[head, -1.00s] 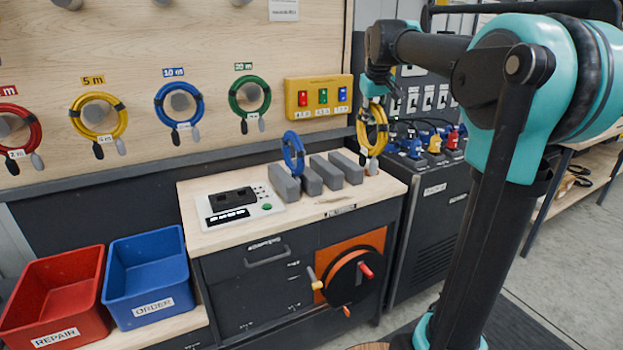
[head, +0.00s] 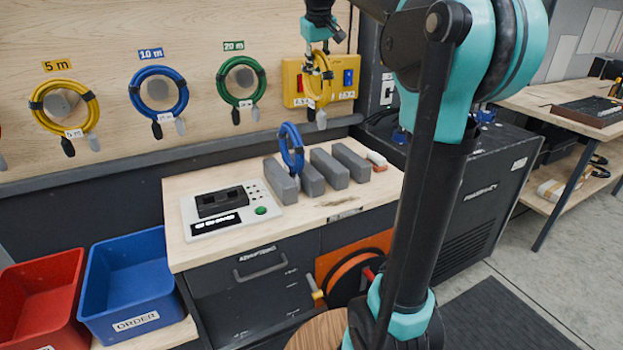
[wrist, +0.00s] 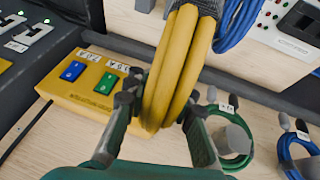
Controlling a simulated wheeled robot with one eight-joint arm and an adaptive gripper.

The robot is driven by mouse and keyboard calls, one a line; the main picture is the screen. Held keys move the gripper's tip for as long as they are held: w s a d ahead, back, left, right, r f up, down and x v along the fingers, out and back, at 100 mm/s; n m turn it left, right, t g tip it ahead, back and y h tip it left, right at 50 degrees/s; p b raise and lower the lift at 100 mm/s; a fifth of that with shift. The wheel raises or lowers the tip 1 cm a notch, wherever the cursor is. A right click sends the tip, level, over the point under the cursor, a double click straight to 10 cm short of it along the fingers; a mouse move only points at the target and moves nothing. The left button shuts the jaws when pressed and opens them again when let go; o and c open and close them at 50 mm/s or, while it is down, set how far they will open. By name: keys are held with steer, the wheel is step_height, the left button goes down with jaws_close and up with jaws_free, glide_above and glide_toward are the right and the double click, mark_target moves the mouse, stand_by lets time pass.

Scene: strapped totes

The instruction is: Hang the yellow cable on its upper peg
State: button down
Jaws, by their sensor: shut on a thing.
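A coiled yellow cable (head: 313,85) with dark wraps and hanging plugs is held by my gripper (head: 319,42), in front of the yellow button box. In the wrist view my gripper (wrist: 160,112) has its fingers closed around the yellow cable (wrist: 178,60). Another yellow cable (head: 91,118) hangs on a grey peg (head: 63,103) under the 5 m label (head: 57,66), at the left of the wooden board. The board's upper pegs are outside the head view now.
Blue (head: 184,98) and green (head: 261,100) coils hang on the board. The yellow button box (head: 347,98) is behind the held cable. A blue coil (head: 291,150) stands among grey blocks (head: 327,168) on the bench. Red (head: 45,300) and blue (head: 128,285) bins stand lower left.

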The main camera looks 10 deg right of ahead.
steer(key=shift+f, duration=0.1)
step_height(320, 180, down, 19)
steer(key=shift+f, duration=0.2)
stand_by(0.6)
steer(key=shift+f, duration=0.15)
steer(key=c, duration=1.3)
jaws_free()
